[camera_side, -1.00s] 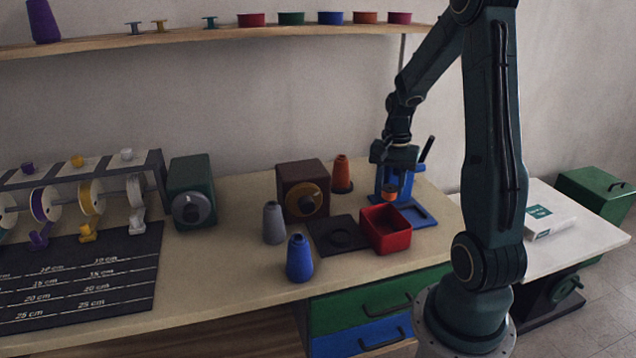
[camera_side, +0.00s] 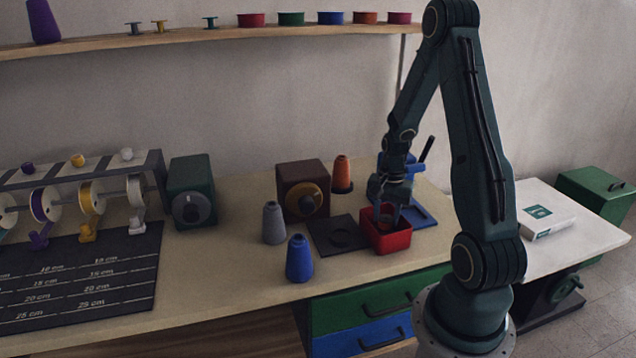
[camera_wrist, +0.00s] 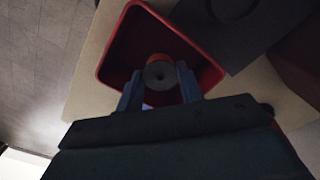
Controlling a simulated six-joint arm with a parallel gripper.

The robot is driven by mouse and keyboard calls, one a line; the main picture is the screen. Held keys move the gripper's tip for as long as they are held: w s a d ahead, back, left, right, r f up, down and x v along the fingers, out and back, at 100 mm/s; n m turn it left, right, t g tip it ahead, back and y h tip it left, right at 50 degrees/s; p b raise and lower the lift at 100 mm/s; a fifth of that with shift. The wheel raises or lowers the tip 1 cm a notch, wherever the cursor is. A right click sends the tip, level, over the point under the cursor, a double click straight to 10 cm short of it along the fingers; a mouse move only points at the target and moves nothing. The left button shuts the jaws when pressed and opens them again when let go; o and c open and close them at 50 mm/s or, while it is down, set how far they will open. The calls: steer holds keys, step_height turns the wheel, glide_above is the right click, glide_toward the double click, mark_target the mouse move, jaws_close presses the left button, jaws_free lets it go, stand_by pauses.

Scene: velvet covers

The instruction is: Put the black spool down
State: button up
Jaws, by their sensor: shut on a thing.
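My gripper (camera_side: 387,214) points down into the open red box (camera_side: 388,242), with its fingertips at or just inside the opening. In the wrist view my gripper (camera_wrist: 160,88) is shut on a small spool (camera_wrist: 159,74) with a dark grey round end face and an orange-red side; it does not look all black. A bit of the orange spool (camera_side: 385,219) shows between the fingers in the side view. The red box (camera_wrist: 112,48) surrounds it in the wrist view. Whether the spool touches the box floor, I cannot tell.
A black pad with a round ring (camera_side: 340,236) lies left of the box. A blue stand (camera_side: 418,212) is behind it to the right. Blue (camera_side: 299,260), grey (camera_side: 273,224) and orange (camera_side: 342,175) thread cones stand nearby. The bench front is clear.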

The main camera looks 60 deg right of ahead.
mark_target(386, 218)
steer(key=shift+f, duration=1.6)
steer(key=shift+f, duration=0.1)
steer(key=o, duration=0.9)
steer(key=shift+o, duration=0.2)
step_height(386, 218, up, 12)
